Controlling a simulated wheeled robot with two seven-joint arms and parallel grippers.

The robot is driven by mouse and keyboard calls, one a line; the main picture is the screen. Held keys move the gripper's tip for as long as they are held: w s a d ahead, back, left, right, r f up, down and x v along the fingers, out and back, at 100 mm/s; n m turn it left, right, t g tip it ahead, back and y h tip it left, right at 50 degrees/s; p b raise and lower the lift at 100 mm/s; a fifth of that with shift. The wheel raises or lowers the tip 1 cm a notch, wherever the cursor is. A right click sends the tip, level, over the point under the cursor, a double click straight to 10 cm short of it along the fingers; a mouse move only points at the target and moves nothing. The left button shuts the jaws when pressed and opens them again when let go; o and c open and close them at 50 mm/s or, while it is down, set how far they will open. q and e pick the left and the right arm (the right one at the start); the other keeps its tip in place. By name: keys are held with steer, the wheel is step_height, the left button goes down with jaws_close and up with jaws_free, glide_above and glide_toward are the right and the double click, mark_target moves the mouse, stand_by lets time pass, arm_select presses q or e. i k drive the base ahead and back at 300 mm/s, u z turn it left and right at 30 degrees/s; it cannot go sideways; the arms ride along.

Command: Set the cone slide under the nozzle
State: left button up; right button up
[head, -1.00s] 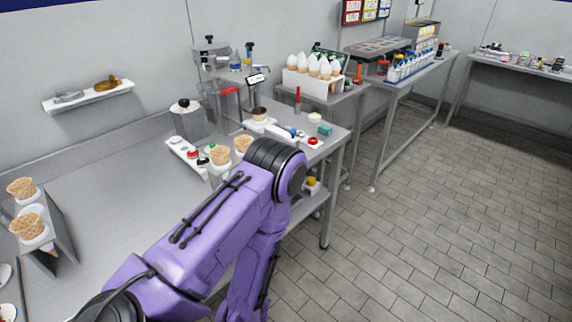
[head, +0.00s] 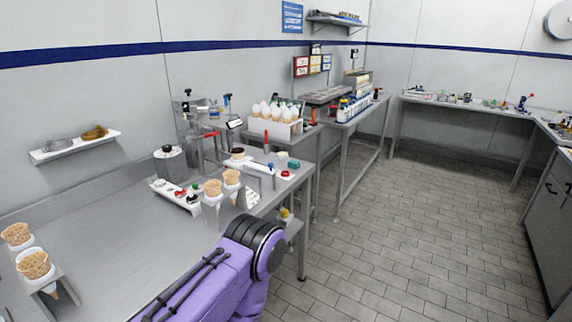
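A dispensing machine (head: 187,108) with a red lever stands on the far part of the steel bench in the head view. Its nozzle is too small to make out. Under and in front of it is a dark-topped cup or cone (head: 238,153) on a white piece. Neither gripper is in view; only a purple arm link of mine shows at the bottom.
Two waffle cones (head: 213,188) stand in a holder near a white strip with coloured knobs (head: 176,196). More waffle cones (head: 35,265) stand in a rack at the left. The steel bench (head: 110,235) between is clear. A white box of cones (head: 275,128) stands behind.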

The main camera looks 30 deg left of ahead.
mark_target(251, 162)
steer(key=z, duration=0.25)
steer(key=i, duration=0.85)
steer(key=u, duration=0.15)
